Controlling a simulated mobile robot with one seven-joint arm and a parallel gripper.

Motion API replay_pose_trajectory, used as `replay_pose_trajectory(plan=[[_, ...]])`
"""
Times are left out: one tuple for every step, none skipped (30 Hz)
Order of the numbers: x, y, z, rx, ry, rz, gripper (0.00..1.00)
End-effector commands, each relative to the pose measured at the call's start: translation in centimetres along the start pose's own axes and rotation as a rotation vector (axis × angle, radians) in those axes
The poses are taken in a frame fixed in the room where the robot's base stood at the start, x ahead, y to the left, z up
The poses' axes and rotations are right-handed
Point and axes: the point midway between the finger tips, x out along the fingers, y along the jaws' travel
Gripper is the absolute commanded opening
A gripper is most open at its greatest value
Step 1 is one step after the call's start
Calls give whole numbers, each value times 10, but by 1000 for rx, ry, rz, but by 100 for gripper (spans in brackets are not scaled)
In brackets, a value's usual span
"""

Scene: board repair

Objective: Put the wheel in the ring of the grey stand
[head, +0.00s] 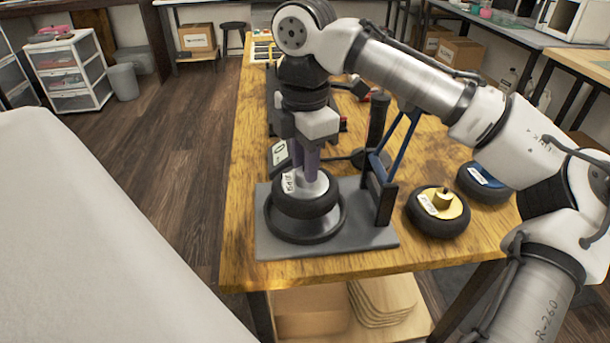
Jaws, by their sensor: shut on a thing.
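My gripper (306,165) points straight down over the grey stand (362,238) on the wooden table. It is shut on a wheel (305,203) with a black tyre, a light grey hub and a white label. The wheel lies flat, directly above or within the dark ring (282,231) of the stand. The ring's rim shows around its lower edge. I cannot tell whether the wheel touches the bottom of the ring. The gripper's fingers hide part of the hub.
A yellow-hubbed wheel (438,211) and a blue-hubbed wheel (484,182) lie to the right of the stand. A dark upright with blue bars (384,178) rises at the stand's right side. The table's left edge is close to the stand.

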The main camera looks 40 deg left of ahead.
Motion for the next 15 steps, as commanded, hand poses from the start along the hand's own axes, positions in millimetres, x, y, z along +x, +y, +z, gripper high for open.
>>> replay_pose_trajectory(plan=[[10,-1,0,1,-1,-3,0],[14,0,0,1,-1,-2,0],[21,-1,0,1,-1,-2,0],[25,-1,1,1,-1,-3,0],[29,-1,0,1,-1,-1,0],[32,-1,0,1,-1,-1,0],[32,0,0,0,-1,-1,0],[33,0,0,0,0,-1,0],[32,0,0,0,0,-1,0],[32,0,0,0,0,0,0],[32,0,0,0,0,0,0],[32,0,0,0,0,0,0],[32,0,0,0,0,0,0],[32,0,0,0,0,0,0],[33,0,0,0,1,-1,0]])
